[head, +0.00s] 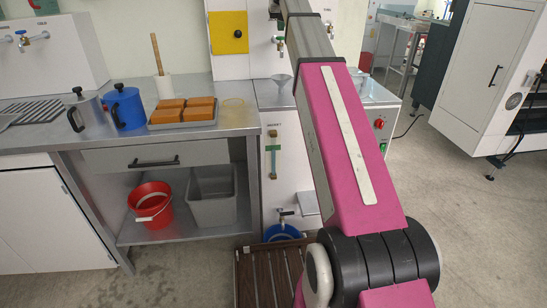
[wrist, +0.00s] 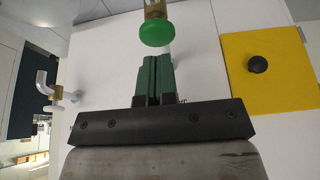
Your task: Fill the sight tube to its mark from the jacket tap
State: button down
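The sight tube (head: 273,162) stands upright on the white cabinet front under a JACKET label, with brass ends and a green band across it. Its liquid level is too small to tell. In the wrist view, a tap with a round green knob (wrist: 156,33) on a brass stem is just ahead of my fingertips, with a visible gap. Its label is mostly hidden, so I cannot confirm it is the jacket tap. My gripper (wrist: 154,58) has its two green fingers together, with nothing visible between them. In the head view my arm hides the gripper.
A funnel (head: 282,79) sits on the cabinet top. A yellow panel (wrist: 262,68) with a black knob is beside the green tap. Below, a drain tap (head: 285,213) stands over a blue bucket (head: 283,233). The steel bench (head: 235,120) holds jugs and a tray.

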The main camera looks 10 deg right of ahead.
aim_at(281, 37)
notch_tip(281, 37, up, 6)
jog(key=shift+f, duration=0.1)
dwell(0.5)
